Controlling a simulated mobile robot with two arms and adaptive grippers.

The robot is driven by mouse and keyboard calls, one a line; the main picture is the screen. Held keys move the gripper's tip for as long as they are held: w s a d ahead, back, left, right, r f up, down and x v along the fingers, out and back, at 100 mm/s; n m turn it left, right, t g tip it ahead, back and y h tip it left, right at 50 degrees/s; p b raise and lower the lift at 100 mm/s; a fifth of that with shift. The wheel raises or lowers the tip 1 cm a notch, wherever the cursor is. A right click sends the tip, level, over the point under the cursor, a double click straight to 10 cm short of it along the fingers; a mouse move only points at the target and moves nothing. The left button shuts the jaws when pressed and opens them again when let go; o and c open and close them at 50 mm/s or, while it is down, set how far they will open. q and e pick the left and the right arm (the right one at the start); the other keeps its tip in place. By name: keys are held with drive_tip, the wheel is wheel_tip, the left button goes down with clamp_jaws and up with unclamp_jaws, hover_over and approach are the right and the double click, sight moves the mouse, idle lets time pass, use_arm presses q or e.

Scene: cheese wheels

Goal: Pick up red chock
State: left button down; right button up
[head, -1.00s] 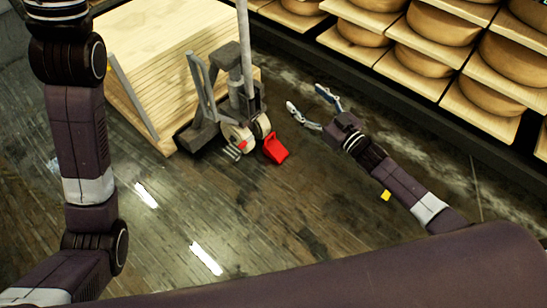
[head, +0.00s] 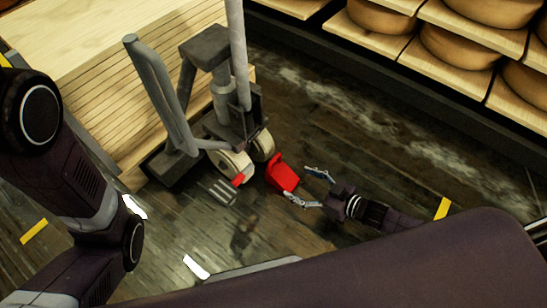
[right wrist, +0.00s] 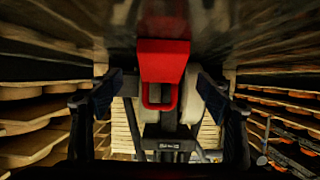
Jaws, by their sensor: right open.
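The red chock (head: 283,174) lies on the floor beside the small wheels of the pallet jack in the head view. In the right wrist view the red chock (right wrist: 162,66) is straight ahead, with its loop handle between my fingers. My right gripper (head: 304,187) is open just right of the chock, low over the floor. In the right wrist view its two fingers (right wrist: 158,91) stand apart on either side of the chock, and no contact shows. My left arm comes in at the left of the head view, but its gripper is out of frame.
The grey pallet jack (head: 229,110) stands right behind the chock, its wheels (head: 233,163) close by. A stack of wooden boards (head: 130,90) is at the upper left. Shelves with cheese wheels (head: 457,45) line the upper right. The wet floor between the chock and the shelves is clear.

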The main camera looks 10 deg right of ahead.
sight(286, 178)
drive_tip(key=shift+w+f, duration=0.35)
drive_tip(key=shift+f, duration=0.05)
drive_tip(key=shift+w+a+f+b, duration=0.15)
drive_tip(key=shift+w+a+b, duration=0.05)
drive_tip(key=shift+w+b, duration=0.15)
drive_tip(key=shift+b+x, duration=0.55)
drive_tip(key=shift+x, duration=0.2)
drive_tip(key=b+x, duration=0.4)
drive_tip(key=shift+a, duration=0.5)
drive_tip(key=shift+w+a+f, duration=0.1)
drive_tip(key=shift+w+a, duration=0.15)
drive_tip(key=shift+w, duration=0.05)
drive_tip(key=c, duration=1.5)
